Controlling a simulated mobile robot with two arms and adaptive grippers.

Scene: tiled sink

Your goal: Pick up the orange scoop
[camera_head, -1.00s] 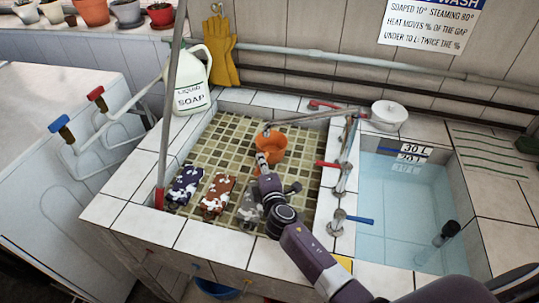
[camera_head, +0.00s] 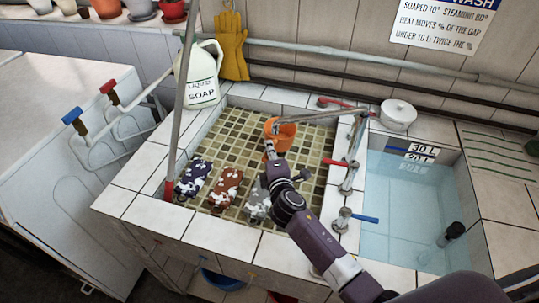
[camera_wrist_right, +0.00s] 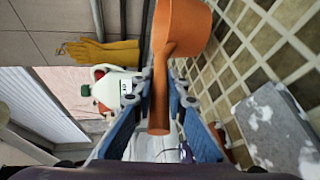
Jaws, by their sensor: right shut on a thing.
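The orange scoop (camera_head: 285,137) is over the far part of the tiled left basin (camera_head: 226,140), tilted, with its handle toward my right gripper (camera_head: 270,156). In the right wrist view the scoop's cup (camera_wrist_right: 182,28) is at the top. Its handle runs down between the two blue-padded fingers of the right gripper (camera_wrist_right: 158,98), which is shut on it. I cannot tell how far the scoop is above the basin floor. My left gripper is not in view.
Purple (camera_head: 194,176), red-brown (camera_head: 226,186) and grey (camera_head: 257,206) foam-spotted blocks lie in the basin. Taps (camera_head: 350,165) stand on the right divider, beside a water-filled basin (camera_head: 405,200). A soap jug (camera_head: 203,80) and a grey pole (camera_head: 183,100) are at left.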

